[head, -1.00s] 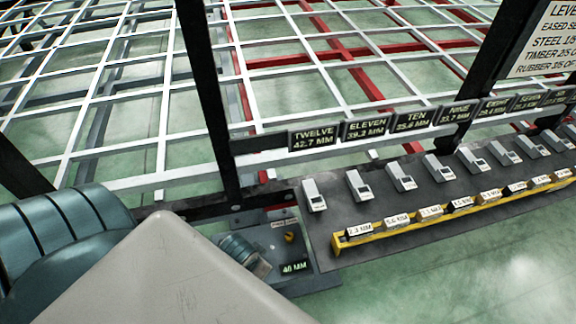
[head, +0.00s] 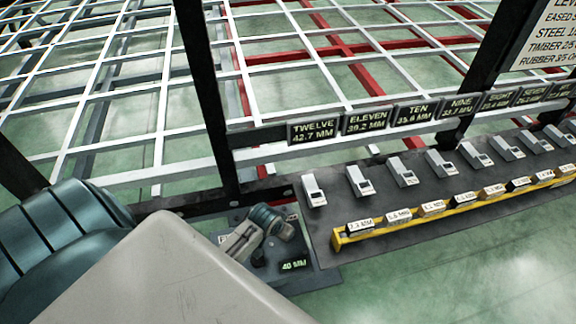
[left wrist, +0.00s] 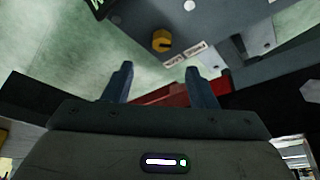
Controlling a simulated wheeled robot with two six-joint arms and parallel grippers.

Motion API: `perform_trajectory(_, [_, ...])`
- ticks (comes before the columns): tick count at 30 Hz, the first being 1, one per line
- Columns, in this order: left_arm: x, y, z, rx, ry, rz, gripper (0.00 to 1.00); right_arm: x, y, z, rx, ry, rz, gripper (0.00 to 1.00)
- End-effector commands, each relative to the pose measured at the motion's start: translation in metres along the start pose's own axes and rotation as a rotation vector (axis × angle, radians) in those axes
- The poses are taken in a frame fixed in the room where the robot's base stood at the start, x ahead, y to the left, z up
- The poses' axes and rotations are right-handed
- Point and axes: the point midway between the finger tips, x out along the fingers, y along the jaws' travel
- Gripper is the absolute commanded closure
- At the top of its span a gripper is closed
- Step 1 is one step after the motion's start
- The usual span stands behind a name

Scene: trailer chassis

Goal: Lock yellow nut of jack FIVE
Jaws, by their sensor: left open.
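In the left wrist view a yellow nut (left wrist: 161,40) with a notch in its near side stands on a grey plate, upper middle. Two small pale labels lie just beside it. My left gripper (left wrist: 160,72) is open and empty, its two dark blue fingers pointing toward the nut and apart from it. No label naming jack FIVE can be read. My right gripper is not in view.
A grey shelf (head: 395,225) carries several white blocks behind a yellow rail (head: 345,241) with labelled pieces. A black post (head: 207,110) rises beside my wrist. Signs such as TWELVE (head: 313,131) line a beam. A white and red frame lies beyond. Green floor is clear at lower right.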

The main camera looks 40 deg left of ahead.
Motion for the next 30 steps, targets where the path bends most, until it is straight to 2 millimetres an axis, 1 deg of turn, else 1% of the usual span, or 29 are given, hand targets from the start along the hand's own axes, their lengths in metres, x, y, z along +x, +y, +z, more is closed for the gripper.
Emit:
perform_trajectory(1, [0.007,-0.002,-0.004,-0.008,0.001,0.000,0.48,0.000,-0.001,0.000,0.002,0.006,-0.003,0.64])
perform_trajectory(3, [0.014,-0.004,-0.006,-0.015,0.003,0.001,0.48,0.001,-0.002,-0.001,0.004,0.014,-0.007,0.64])
perform_trajectory(8, [0.033,-0.004,-0.006,-0.018,0.005,0.002,0.48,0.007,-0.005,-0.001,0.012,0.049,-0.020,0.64])
perform_trajectory(15, [0.080,-0.004,-0.006,-0.017,0.004,0.001,0.48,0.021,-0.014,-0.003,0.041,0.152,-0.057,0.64])
perform_trajectory(21, [0.110,-0.004,-0.006,-0.016,0.004,0.002,0.48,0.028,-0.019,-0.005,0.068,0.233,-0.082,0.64])
perform_trajectory(25, [0.119,-0.004,-0.007,-0.016,0.005,0.002,0.48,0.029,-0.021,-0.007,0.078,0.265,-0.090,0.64])
perform_trajectory(30, [0.122,-0.004,-0.007,-0.016,0.006,0.002,0.48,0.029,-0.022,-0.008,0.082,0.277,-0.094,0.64])
